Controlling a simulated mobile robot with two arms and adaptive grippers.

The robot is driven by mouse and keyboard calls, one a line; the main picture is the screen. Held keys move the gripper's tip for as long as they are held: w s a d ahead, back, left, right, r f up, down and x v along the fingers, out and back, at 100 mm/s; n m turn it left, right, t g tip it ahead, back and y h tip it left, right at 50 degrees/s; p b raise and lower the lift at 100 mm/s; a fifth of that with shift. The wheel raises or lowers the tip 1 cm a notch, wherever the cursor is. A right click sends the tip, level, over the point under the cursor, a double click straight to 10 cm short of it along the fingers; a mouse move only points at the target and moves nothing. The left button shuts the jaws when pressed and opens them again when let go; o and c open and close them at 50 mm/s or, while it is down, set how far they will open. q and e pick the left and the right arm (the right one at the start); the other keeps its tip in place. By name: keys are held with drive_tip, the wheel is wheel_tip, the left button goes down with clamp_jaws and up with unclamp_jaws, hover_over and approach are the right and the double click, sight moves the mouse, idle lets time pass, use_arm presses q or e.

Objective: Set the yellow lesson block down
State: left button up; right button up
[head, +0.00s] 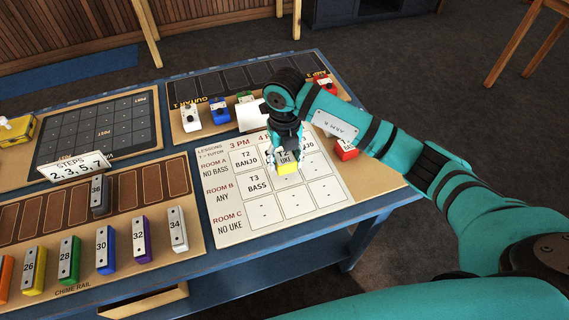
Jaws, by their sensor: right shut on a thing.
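The yellow lesson block (288,168) is at the tips of my right gripper (287,160), which is shut on it. The block is over the top row of the lessons board (238,229), around its middle column, at a cell with a card reading T2 UKE. I cannot tell whether the block touches the board. The board has rows Room A, Room B and Room C. Cards for T2 banjo (243,160) and T3 bass (256,182) show on its left column. My left gripper is not in view.
A red block (346,149) sits at the board's right. White (190,119), blue (220,111) and red (323,82) pieces stand on the guitar board behind. Several coloured chime bars, including a green one (69,260), line the rail at left.

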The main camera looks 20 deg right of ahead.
sight(284, 167)
wheel_tip(284, 167, down, 2)
drive_tip(key=shift+s+f+p, duration=0.1)
drive_tip(key=shift+f+p, duration=0.05)
drive_tip(key=shift+p, duration=0.2)
drive_tip(key=shift+f, duration=0.35)
drive_tip(key=shift+f, duration=0.1)
drive_tip(key=shift+f, duration=0.15)
drive_tip(key=o, duration=1.1)
drive_tip(key=shift+o, duration=0.2)
